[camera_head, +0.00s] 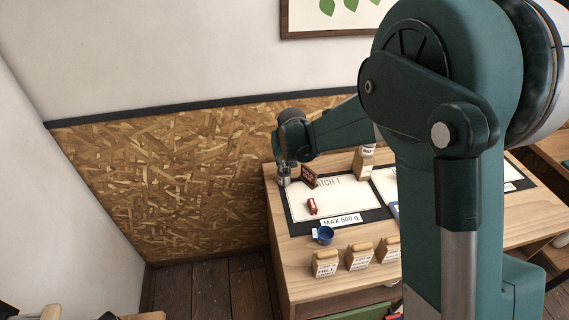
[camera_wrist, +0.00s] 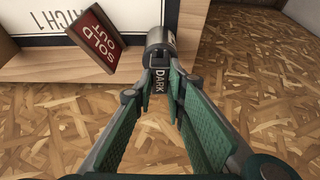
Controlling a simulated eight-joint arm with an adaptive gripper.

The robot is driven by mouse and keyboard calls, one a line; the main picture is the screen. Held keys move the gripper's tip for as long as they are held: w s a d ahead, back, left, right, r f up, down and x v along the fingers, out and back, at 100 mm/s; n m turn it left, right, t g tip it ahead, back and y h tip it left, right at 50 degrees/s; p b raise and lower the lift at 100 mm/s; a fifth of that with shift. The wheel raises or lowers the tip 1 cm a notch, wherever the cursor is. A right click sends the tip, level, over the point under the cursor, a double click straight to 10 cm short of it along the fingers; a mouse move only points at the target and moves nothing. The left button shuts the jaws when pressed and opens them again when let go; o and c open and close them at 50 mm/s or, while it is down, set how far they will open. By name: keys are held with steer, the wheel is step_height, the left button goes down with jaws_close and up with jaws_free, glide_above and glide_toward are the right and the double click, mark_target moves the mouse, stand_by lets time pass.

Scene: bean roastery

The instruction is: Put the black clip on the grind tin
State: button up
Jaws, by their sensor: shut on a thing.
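The black clip (camera_wrist: 158,78), lettered DARK, is between my gripper's (camera_wrist: 161,86) fingertips in the wrist view, and the green-padded fingers are shut on it. Just beyond it is a grey metal cylinder with a dark band, which looks like the grind tin (camera_wrist: 161,38). The clip overlaps the tin's edge in this view; I cannot tell whether they touch. In the head view, my gripper (camera_head: 284,166) is over the table's back left corner, with the grey tin (camera_head: 284,181) right under it. The clip cannot be made out there.
A dark red SOLD OUT sign (camera_wrist: 96,39) is close left of the tin. A small red object (camera_head: 312,206) lies on the white mat (camera_head: 345,203). A blue cup (camera_head: 323,235) and several labelled bags (camera_head: 326,263) stand nearer the front. The OSB wall panel (camera_head: 190,180) is left of the table.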

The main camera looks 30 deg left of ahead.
steer(key=shift+f, duration=0.2)
steer(key=shift+f, duration=0.2)
steer(key=o, duration=0.7)
steer(key=shift+c, duration=0.2)
steer(key=shift+r, duration=0.25)
steer(key=v, duration=1.2)
stand_by(0.3)
stand_by(0.4)
